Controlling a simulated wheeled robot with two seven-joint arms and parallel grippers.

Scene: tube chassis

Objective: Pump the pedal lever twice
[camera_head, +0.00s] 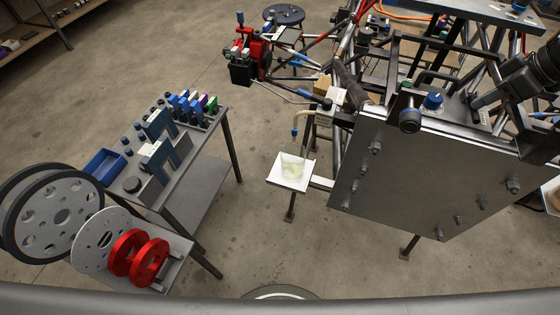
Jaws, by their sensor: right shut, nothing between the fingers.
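The tube chassis (383,165) stands at the right, with a large grey plate (400,175) on its near side. A blue-capped part (433,101) and a dark cylinder (410,121) sit at the plate's top edge. I cannot clearly make out which bar is the pedal lever; a dark bent bar rises behind the blue cap. My right gripper (477,102) comes in from the right edge. It is shut and empty, just above the plate's top edge, right of the blue cap. Whether it touches anything is unclear. My left gripper is out of view.
A clear container (292,169) with a hose stands on a small white stand (284,183) left of the plate. A tool table (165,180) with a blue bin (104,166), wheel (62,215) and red discs (150,262) stands left. The floor between is open.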

